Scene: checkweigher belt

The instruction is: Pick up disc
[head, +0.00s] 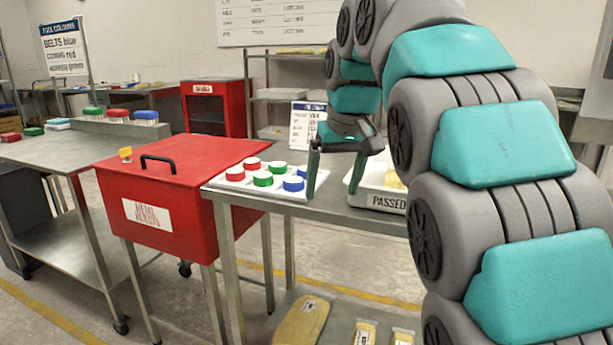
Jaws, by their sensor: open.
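Green discs (263,178) are in the middle, and a blue disc (293,183) is at the front right. My gripper (332,188) is open and points down, just right of the blue discs. Its left finger stands in front of part of a rear blue disc. I see nothing between the fingers.
A red box with a black handle (180,172) adjoins the table's left side. A small sign (306,122) stands behind the discs. Yellow packs (302,320) lie on the lower shelf.

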